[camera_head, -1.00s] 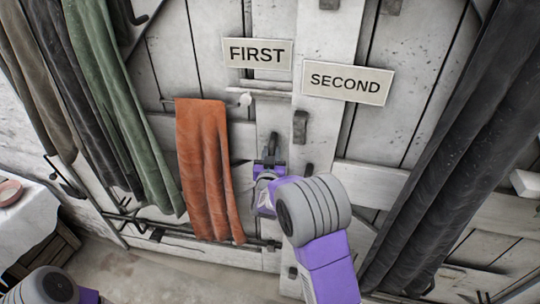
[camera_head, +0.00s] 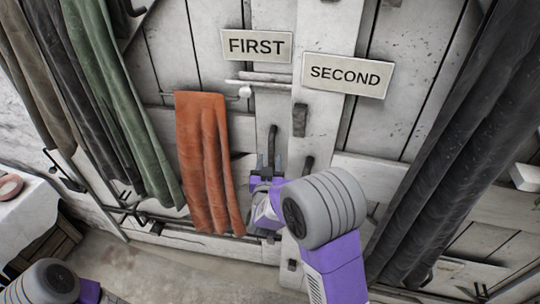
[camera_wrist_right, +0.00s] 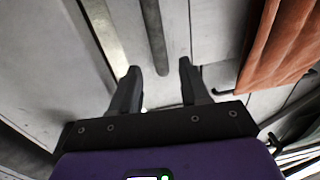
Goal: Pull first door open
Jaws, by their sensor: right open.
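The first door (camera_head: 215,45) is whitewashed planks with a "FIRST" sign (camera_head: 256,46) on it, and it looks shut. Its dark upright bar handle (camera_head: 271,143) is near the door's right edge. My right gripper (camera_head: 266,164) is open at the handle's lower part. In the right wrist view, the handle (camera_wrist_right: 153,35) runs down from the top edge to between the two fingertips (camera_wrist_right: 159,68), with a visible gap on each side. The left gripper is out of view; only part of my left arm shows at the lower left.
The second door (camera_head: 405,110) with its "SECOND" sign (camera_head: 346,75) and a similar handle (camera_head: 307,168) is close on the right. An orange cloth (camera_head: 205,160) hangs just left of the gripper. Dark curtains (camera_head: 465,130) hang at right, a green one (camera_head: 120,100) at left.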

